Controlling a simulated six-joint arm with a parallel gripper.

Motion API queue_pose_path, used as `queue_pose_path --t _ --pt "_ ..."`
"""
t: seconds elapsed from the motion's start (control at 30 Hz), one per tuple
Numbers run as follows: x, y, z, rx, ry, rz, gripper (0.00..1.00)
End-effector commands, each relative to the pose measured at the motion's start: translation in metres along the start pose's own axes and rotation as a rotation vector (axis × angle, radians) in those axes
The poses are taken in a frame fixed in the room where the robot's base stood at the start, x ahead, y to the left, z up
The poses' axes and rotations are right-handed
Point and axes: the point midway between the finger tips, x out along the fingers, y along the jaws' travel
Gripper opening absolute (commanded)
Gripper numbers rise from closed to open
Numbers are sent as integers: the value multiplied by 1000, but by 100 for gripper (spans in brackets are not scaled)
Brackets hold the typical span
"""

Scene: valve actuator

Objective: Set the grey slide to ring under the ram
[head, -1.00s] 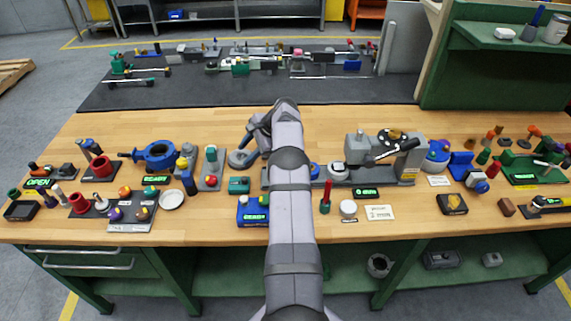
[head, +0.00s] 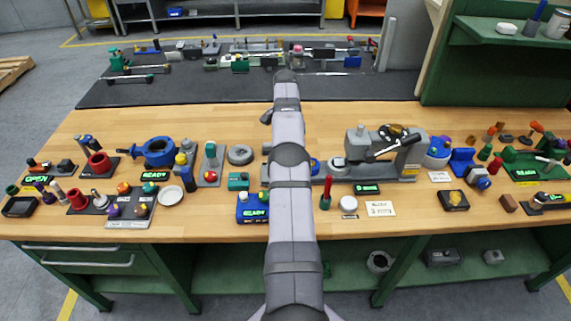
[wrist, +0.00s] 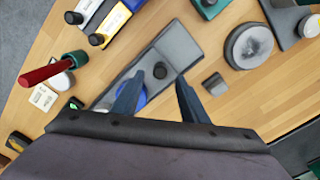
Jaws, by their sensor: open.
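The press (head: 400,160) stands right of my arm in the head view, with its upright column, round head and black lever over a long grey base. The base's left part is hidden behind my arm. The head view hides the gripper behind the arm.
A grey round disc (head: 240,154) lies left of the arm. A small grey block (wrist: 213,84) sits close to the right finger. A blue box (head: 250,208) and a red-and-green handled tool (head: 325,190) stand in front. The bench behind the press is clear.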

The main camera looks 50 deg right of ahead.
Motion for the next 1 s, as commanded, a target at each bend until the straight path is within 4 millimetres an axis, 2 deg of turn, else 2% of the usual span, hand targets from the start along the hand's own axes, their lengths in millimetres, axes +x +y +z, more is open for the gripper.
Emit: queue_pose_path --t 0.03,0.4,0.77,0.83,0.93,0.97,1.0 --pt "10 0 1 0 -2 2 40" --pt "46 0 0 0 -1 0 40" --pt "53 0 0 0 0 -1 40" --pt "53 0 0 0 0 -1 28" --pt "53 0 0 0 0 -1 4" --pt "53 0 0 0 0 -1 0" --pt "53 0 0 0 0 -1 0"
